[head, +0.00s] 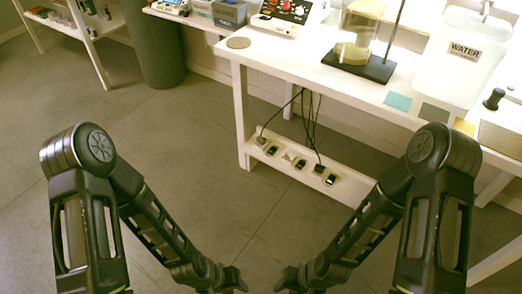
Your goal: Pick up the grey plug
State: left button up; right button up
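A row of small plugs and sockets lies along the white lower shelf (345,192) under the table. A greyish plug (262,140) with a dark cable is at the left end of the row. A darker plug (319,169) with a cable is further right. They are too small for me to be sure which is the grey plug. My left gripper (238,280) and my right gripper (282,281) are at the bottom edge, facing each other with a gap between them. Both are in front of the shelf and apart from it. Their finger openings cannot be made out.
Dark cables (309,115) hang from the table to the shelf. The white table (290,63) above carries a glass vessel on a stand (373,68) and a water container (458,60). A grey-green bin (157,45) stands at the back left. The floor before the shelf is clear.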

aim_at(261, 139)
jog(key=i+j, duration=0.25)
jog(key=i, duration=0.2)
jog(key=i+j, duration=0.3)
jog(key=i, duration=0.15)
jog(key=i+j, duration=0.25)
jog(key=i, duration=0.2)
jog(key=z, duration=1.75)
